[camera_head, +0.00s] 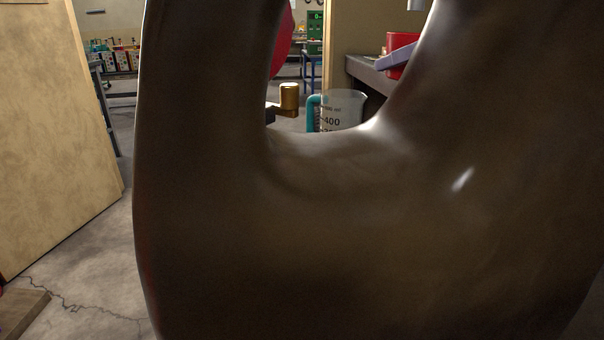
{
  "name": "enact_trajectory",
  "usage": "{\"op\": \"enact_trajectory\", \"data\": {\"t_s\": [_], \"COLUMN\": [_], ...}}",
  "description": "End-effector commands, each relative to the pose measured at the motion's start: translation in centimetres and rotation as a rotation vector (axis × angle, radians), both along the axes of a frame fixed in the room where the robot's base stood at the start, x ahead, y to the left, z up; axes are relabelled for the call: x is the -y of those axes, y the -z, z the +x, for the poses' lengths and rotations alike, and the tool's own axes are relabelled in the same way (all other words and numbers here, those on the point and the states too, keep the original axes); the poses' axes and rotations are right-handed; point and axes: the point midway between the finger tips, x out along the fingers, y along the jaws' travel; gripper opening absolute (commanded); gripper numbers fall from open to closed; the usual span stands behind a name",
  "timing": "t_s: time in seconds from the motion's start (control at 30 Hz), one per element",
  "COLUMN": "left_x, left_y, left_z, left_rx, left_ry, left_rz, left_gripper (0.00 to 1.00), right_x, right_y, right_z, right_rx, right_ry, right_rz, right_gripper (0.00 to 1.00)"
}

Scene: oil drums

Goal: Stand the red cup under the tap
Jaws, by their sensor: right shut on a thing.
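A very large dark brown, glossy curved form (330,240), which looks like a link of my own right arm, fills most of the head view. It hides most of the scene, and I cannot make out my right fingertips or what is between them. I cannot make out the red cup or the tap for sure. A red rounded shape (284,42) is partly hidden behind the curve; I cannot tell what it is. A brass-coloured cylinder (289,96) stands out below it. My left gripper is not in sight.
A clear measuring jug (342,108) with a teal handle shows through the gap. A bench (371,75) with a red item (397,46) is behind it. A tan panel (50,120) stands at left. Cracked grey floor (85,270) lies open at lower left.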

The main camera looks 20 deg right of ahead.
Motion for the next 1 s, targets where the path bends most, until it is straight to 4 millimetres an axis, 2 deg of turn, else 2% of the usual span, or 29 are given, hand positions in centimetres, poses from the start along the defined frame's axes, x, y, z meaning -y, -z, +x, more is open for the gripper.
{"op": "enact_trajectory", "data": {"t_s": [0.03,0.2,0.4,0.63,0.8,1.0], "left_x": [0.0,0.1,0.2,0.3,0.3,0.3], "left_y": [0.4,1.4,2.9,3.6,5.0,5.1], "left_z": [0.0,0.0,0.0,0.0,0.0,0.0], "left_rx": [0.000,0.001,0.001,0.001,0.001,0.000], "left_ry": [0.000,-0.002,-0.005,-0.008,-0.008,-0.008], "left_rz": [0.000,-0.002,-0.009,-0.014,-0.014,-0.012], "left_gripper": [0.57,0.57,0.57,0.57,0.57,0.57], "right_x": [-0.1,-0.1,-0.1,-0.1,-0.1,-0.1], "right_y": [1.8,7.1,12.0,14.2,17.1,17.9], "right_z": [-0.1,-0.1,-0.1,0.0,-0.1,0.0], "right_rx": [-0.008,-0.009,-0.004,-0.002,-0.003,0.000], "right_ry": [0.000,0.000,-0.001,-0.001,-0.001,-0.001], "right_rz": [0.005,0.005,0.003,0.001,0.002,0.000], "right_gripper": [0.15,0.15,0.15,0.15,0.15,0.15]}}
